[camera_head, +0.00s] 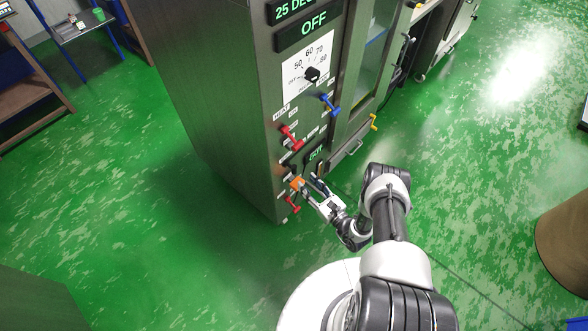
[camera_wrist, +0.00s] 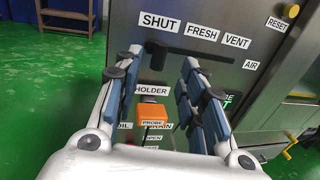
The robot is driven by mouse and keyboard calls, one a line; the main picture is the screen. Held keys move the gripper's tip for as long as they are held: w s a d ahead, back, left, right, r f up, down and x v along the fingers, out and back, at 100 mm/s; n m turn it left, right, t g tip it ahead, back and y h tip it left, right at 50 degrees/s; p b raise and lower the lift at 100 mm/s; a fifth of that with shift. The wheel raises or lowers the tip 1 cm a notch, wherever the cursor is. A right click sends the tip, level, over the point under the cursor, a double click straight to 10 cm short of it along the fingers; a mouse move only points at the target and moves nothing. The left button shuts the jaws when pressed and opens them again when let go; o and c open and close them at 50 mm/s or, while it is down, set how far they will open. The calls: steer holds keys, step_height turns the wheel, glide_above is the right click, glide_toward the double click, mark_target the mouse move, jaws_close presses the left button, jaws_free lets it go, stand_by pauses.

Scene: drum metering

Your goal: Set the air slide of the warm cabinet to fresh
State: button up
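The warm cabinet (camera_head: 225,90) stands upright in front of me. Its air slide is a dark slot (camera_wrist: 205,59) with a black knob (camera_wrist: 156,52) at the left end, below the SHUT label (camera_wrist: 160,22). The FRESH label (camera_wrist: 202,31) is to the right of SHUT, and VENT (camera_wrist: 236,41) is further right. My gripper (camera_wrist: 162,64) is open, its two fingers spread, with the knob showing between the fingertips. I cannot tell whether a finger touches it. In the head view my gripper (camera_head: 309,190) is low at the cabinet front.
An orange probe (camera_wrist: 153,112) sits in its holder just below the slide, between my fingers in the picture. Red handles (camera_head: 291,138) and a blue handle (camera_head: 328,102) stick out above. A yellow reset button (camera_wrist: 291,11) is at the right. Green floor is clear left of the cabinet.

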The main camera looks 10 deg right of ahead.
mark_target(296, 170)
steer(key=b+x, duration=0.2)
steer(key=x, duration=0.7)
steer(key=shift+w+a, duration=0.1)
steer(key=shift+w, duration=0.1)
steer(key=shift+c, duration=0.2)
jaws_close()
